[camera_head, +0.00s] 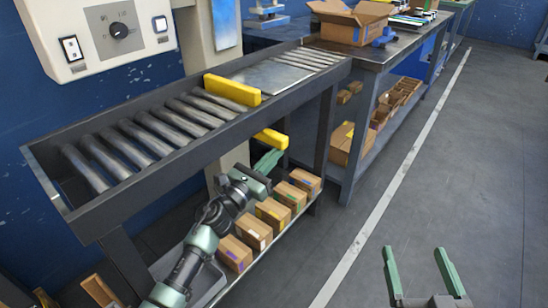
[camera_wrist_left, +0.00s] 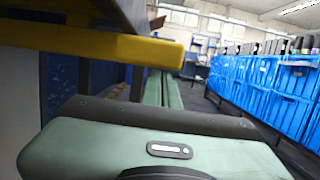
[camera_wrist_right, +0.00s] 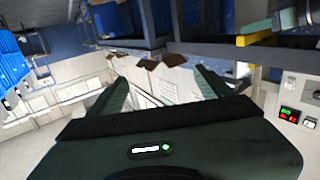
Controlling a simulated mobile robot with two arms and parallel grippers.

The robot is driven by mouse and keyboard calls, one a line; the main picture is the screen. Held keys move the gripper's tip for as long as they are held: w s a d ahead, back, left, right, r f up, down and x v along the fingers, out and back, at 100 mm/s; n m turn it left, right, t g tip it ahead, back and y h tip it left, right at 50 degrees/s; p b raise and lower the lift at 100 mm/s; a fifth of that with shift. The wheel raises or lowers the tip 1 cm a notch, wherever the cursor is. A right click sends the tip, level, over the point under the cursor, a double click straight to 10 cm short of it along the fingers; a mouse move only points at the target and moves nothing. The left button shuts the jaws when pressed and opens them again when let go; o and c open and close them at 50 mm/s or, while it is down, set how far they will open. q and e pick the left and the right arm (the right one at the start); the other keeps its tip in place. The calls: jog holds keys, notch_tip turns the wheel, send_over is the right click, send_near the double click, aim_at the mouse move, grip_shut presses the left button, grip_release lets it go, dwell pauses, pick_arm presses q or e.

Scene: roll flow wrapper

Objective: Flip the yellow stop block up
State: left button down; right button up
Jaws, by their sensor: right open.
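A yellow bar (camera_head: 232,90) lies across the conveyor, between the rollers and a flat metal plate. A second yellow piece (camera_head: 271,138), which looks like its lever end, sticks out below the conveyor's front rail. I cannot see how the two join. My left gripper (camera_head: 268,161) is just under this lower piece, its fingers together and seemingly holding nothing. In the left wrist view a yellow bar (camera_wrist_left: 100,45) runs above the green fingers (camera_wrist_left: 162,88); contact is unclear. My right gripper (camera_head: 416,252) is open and empty, low over the floor at the right.
The roller conveyor (camera_head: 135,135) has dark side rails. Several cardboard boxes (camera_head: 253,232) stand on a shelf below it. A workbench (camera_head: 385,55) with an open carton (camera_head: 350,20) adjoins at the back. The floor (camera_head: 440,180) to the right is clear.

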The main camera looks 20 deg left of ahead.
pick_arm(q)
jog(key=shift+r, duration=0.35)
pick_arm(e)
jog(key=shift+d+f+g, duration=0.1)
jog(key=shift+f+g, duration=0.2)
jog(key=shift+f, duration=0.2)
